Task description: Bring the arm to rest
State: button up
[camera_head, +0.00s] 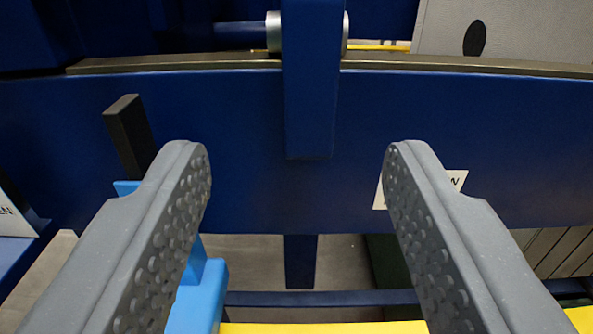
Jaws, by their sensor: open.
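My gripper (298,165) is open and empty. Its two grey fingers with dimpled inner pads reach up from the bottom of the view, wide apart. Between and beyond them is a dark blue beam (240,130) that runs across the whole view. A blue upright bar (311,80) hangs in front of the beam, between the fingertips in the picture. I cannot tell how far the fingertips are from the beam. The rest of my arm is not clearly visible.
A black block (129,133) and a light blue part (206,290) stand left, partly behind the left finger. A white label (455,180) is partly hidden by the right finger. A grey plate (500,30) with a dark hole stands top right. Yellow surfaces (320,328) lie below.

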jog(key=w+a+r+g+h+p, duration=0.1)
jog(key=w+a+r+h, duration=0.15)
jog(key=r, duration=0.95)
jog(key=w+a+r+g+h+p, duration=0.1)
jog(key=r+h, duration=0.2)
jog(key=r, duration=0.8)
jog(key=s+a+r+y, duration=0.2)
jog(key=s+a+r, duration=0.3)
jog(key=a+r, duration=0.3)
jog(key=s+a+r+y, duration=0.2)
jog(key=s+a+r, duration=0.4)
jog(key=a+r, duration=0.2)
jog(key=shift+a+r+m+g+p, duration=0.15)
jog(key=shift+a+m+g+p, duration=0.2)
jog(key=shift+a, duration=0.65)
